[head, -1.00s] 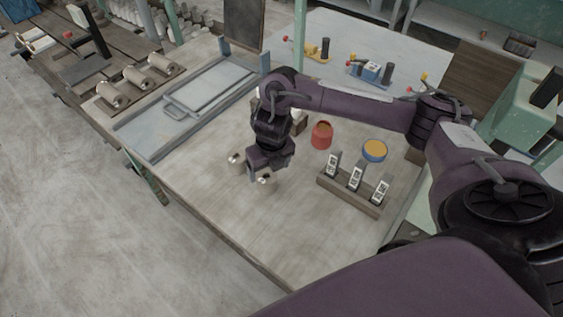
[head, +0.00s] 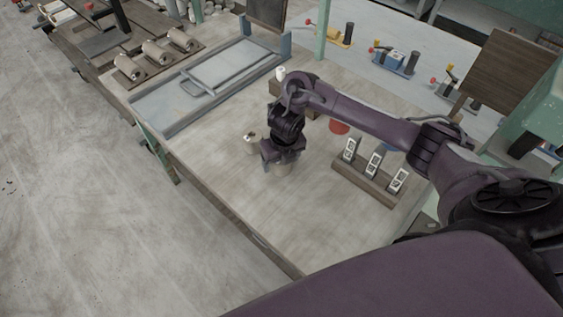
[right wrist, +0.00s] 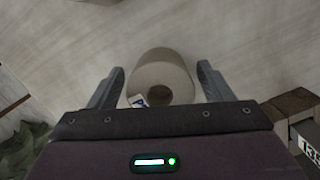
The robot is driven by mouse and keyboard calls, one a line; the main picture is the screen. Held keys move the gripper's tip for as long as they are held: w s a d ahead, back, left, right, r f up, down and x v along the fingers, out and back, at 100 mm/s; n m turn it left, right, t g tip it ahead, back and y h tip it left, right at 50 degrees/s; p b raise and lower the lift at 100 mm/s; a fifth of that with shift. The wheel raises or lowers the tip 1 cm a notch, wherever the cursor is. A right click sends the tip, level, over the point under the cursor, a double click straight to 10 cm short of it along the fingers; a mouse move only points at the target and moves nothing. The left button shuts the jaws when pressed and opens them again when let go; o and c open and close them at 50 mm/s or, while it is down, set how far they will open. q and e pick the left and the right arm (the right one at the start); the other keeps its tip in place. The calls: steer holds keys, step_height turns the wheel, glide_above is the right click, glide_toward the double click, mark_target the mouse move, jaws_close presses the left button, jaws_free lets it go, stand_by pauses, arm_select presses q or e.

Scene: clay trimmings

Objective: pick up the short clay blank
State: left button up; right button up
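A grey-beige clay blank (head: 280,170) stands on the table directly under my right gripper (head: 281,158). In the right wrist view this blank (right wrist: 177,68) is a round cylinder with a dark hole in its top and a small tag beside the hole. My right gripper (right wrist: 162,72) is open there, with one finger on each side of the blank and gaps visible. A second clay blank (head: 251,145) stands a little to the left and behind. I cannot tell from these views which of the two is shorter. My left gripper is not in view.
A wooden rack (head: 364,184) with several number cards stands to the right. A red pot (head: 340,128) is partly hidden behind my arm. A grey framed board (head: 210,82) lies at the back left. The table front is clear.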

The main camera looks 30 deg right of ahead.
steer(key=c, duration=0.9)
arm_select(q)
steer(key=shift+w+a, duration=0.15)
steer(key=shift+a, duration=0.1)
arm_select(e)
steer(key=shift+c, duration=0.6)
